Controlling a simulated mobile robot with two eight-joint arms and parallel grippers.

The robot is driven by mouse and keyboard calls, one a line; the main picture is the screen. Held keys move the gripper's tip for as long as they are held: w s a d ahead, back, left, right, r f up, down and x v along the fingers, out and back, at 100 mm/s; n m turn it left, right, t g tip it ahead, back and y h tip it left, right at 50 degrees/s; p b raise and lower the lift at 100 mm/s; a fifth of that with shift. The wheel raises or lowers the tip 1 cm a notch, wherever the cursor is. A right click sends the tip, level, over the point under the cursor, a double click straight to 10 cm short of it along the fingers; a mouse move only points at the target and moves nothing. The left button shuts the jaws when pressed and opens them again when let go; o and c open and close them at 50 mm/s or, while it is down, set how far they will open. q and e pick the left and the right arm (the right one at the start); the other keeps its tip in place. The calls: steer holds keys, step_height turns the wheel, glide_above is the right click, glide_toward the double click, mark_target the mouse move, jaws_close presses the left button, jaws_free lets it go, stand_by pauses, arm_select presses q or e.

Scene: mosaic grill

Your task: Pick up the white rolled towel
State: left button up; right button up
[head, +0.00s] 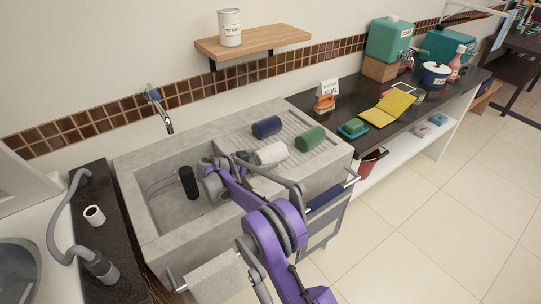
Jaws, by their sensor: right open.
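The white rolled towel (271,153) lies on the ridged drainboard of the concrete sink, between a dark blue rolled towel (266,127) and a green rolled towel (310,138). My right gripper (243,157) is open, close to the left end of the white towel and at the edge of the basin. I cannot tell whether its fingers touch the towel. My right arm's grey links pass just in front of the towel and hide a little of its near side. My left gripper is not in view.
A black cylinder (188,182) stands in the sink basin (160,209), left of my gripper. A tap (160,108) is on the wall behind. A wooden shelf (268,39) with a white canister (230,27) hangs above. The dark counter (345,103) at right holds sponges and a yellow cloth (388,107).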

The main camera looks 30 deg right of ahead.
mark_target(271, 157)
steer(key=x, duration=0.3)
steer(key=shift+w+d, duration=0.1)
steer(key=shift+d, duration=0.05)
steer(key=c, duration=1.2)
